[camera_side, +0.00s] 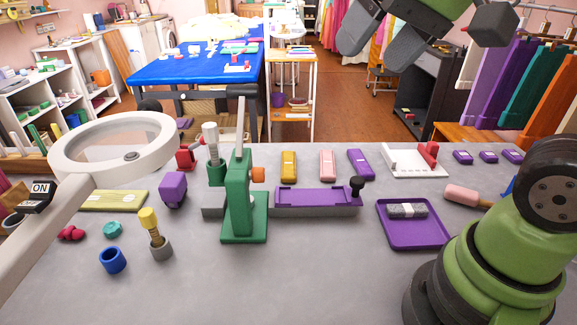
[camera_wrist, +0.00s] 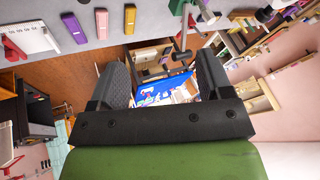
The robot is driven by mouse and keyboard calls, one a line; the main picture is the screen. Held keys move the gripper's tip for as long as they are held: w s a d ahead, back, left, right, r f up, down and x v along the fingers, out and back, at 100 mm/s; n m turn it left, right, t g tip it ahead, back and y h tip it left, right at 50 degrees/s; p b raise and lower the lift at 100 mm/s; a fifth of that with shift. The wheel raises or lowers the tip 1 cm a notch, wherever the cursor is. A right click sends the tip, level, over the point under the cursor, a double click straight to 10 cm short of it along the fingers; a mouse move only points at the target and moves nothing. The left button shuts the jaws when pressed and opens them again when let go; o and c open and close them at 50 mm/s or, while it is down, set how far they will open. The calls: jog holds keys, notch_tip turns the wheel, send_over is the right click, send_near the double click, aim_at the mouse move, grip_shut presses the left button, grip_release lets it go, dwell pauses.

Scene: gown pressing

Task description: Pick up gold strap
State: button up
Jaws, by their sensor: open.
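The gold strap (camera_side: 289,165) is a small yellow-gold bar lying on the grey bench, left of a pink strap (camera_side: 327,165) and a purple strap (camera_side: 360,164). In the wrist view the gold strap (camera_wrist: 130,18) shows at the top edge, with the pink and purple ones to its left. My gripper (camera_side: 379,46) is high above the bench at the top of the side view, well apart from the straps. Its two dark fingers are spread and empty, and they also show in the wrist view (camera_wrist: 162,75).
A green press (camera_side: 240,200) with a long purple bed (camera_side: 315,197) stands in front of the straps. A white fixture with a red block (camera_side: 428,155) is to the right. A purple tray (camera_side: 405,238) holds a grey block. A magnifier ring (camera_side: 75,137) overhangs the left.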

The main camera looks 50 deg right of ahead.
jog(key=w+d+f+m+g, duration=0.1)
jog(key=w+d+g, duration=0.15)
jog(key=w, duration=0.75)
jog(key=m+g+h, duration=0.1)
jog(key=m+g, duration=0.2)
send_over(288, 172)
notch_tip(288, 172, down, 22)
jog(key=shift+m, duration=0.3)
notch_tip(288, 172, down, 11)
jog(key=shift+d, duration=0.1)
jog(key=c, duration=1)
